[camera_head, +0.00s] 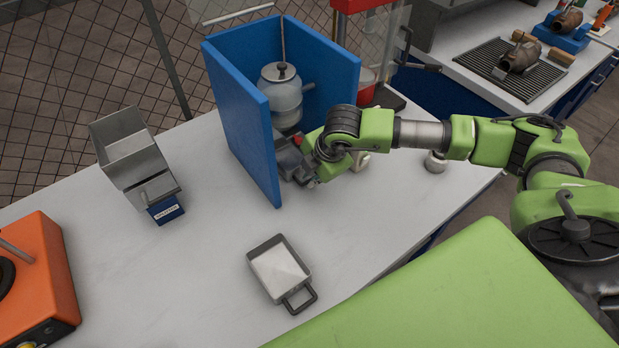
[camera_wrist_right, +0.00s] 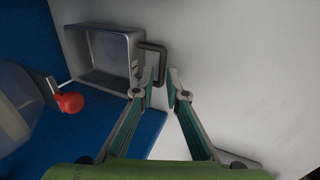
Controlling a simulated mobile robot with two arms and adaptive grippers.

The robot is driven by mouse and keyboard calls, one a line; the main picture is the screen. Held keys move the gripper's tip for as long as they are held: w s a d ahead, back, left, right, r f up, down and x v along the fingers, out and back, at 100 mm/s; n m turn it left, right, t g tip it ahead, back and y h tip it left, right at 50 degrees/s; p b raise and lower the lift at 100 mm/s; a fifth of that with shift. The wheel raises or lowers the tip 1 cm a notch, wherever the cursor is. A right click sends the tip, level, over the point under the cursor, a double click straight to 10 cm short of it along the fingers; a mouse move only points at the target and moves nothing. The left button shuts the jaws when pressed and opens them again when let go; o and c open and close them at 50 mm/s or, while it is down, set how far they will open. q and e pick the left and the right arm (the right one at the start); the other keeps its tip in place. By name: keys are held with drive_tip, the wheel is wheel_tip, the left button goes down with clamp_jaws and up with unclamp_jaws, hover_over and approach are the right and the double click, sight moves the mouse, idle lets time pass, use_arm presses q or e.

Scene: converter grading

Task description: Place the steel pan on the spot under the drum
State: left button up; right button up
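In the right wrist view a steel pan (camera_wrist_right: 112,58) with a loop handle lies beside the blue wall, close to the drum's red knob (camera_wrist_right: 70,102). My right gripper (camera_wrist_right: 163,80) is open; its two fingertips stand on either side of the handle's outer bar, with gaps visible. In the head view this gripper (camera_head: 305,175) is at the front of the blue enclosure; the pan is mostly hidden there. The grey lidded drum (camera_head: 282,95) stands inside. A similar handled pan (camera_head: 279,268) sits on the open table. The spot is not visible. My left gripper is not in view.
The blue enclosure (camera_head: 247,130) has tall side walls close to my right gripper. A steel hopper (camera_head: 130,150) on a blue base stands left, an orange machine (camera_head: 45,280) at the far left. The white tabletop between them is clear.

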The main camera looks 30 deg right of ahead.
drive_tip(key=b+v, duration=0.2)
drive_tip(key=v, duration=0.8)
drive_tip(key=shift+r, duration=0.25)
drive_tip(key=shift+s, duration=0.15)
drive_tip(key=shift+c, duration=0.5)
